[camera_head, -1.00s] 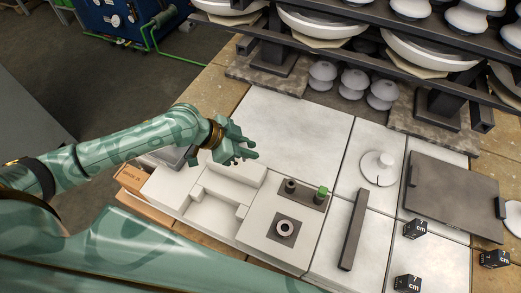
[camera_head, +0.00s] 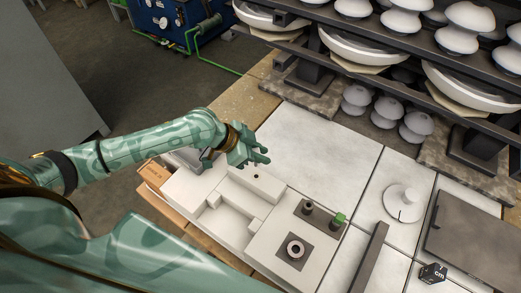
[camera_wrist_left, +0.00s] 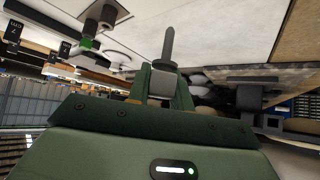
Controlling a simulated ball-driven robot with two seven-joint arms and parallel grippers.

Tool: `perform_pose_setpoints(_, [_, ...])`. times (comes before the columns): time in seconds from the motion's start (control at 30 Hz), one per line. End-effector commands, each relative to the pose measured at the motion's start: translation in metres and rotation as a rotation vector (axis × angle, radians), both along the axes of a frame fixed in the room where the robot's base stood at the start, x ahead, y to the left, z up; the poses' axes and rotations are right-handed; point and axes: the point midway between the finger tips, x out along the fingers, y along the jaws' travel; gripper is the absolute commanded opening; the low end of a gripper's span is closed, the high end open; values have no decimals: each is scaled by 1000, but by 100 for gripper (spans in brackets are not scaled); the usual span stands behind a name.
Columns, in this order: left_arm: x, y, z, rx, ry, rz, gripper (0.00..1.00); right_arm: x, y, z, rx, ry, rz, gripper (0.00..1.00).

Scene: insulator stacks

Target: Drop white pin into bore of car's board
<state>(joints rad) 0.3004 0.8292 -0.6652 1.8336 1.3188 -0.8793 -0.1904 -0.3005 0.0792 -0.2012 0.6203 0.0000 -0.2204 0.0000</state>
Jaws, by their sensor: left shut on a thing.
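My left gripper (camera_head: 254,158) hangs over the far edge of a white stepped board (camera_head: 235,203). A small dark bore (camera_head: 257,177) shows in the top of its raised far block, just below the gripper in the picture. In the left wrist view the jaws (camera_wrist_left: 163,82) are shut on a pale block-like part with a slim grey pin (camera_wrist_left: 168,45) sticking out beyond the fingertips. The pin looks grey there, and the fingers hide it in the head view. I cannot tell whether it touches the board. My right gripper is out of view.
Beside the steps stand two dark posts, one green-capped (camera_head: 339,218), and a ring (camera_head: 295,249) on a dark plate. A white disc with a knob (camera_head: 403,203) and a dark bar (camera_head: 370,258) lie to the right. Racked insulators (camera_head: 350,45) stand behind. The far tabletop (camera_head: 318,150) is clear.

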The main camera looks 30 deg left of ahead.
Motion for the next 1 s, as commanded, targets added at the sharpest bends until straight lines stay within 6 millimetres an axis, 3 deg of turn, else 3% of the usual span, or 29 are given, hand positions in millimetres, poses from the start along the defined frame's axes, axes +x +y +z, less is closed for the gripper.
perform_pose_setpoints(0.2, [0, 0, -29, -1, 3, 0, 0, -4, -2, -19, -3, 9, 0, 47])
perform_pose_setpoints(0.4, [0, 0, -43, -1, 1, 0, 0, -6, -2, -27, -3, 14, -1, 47])
perform_pose_setpoints(1.0, [0, 0, -44, -1, -1, 0, 0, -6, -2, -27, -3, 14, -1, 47])
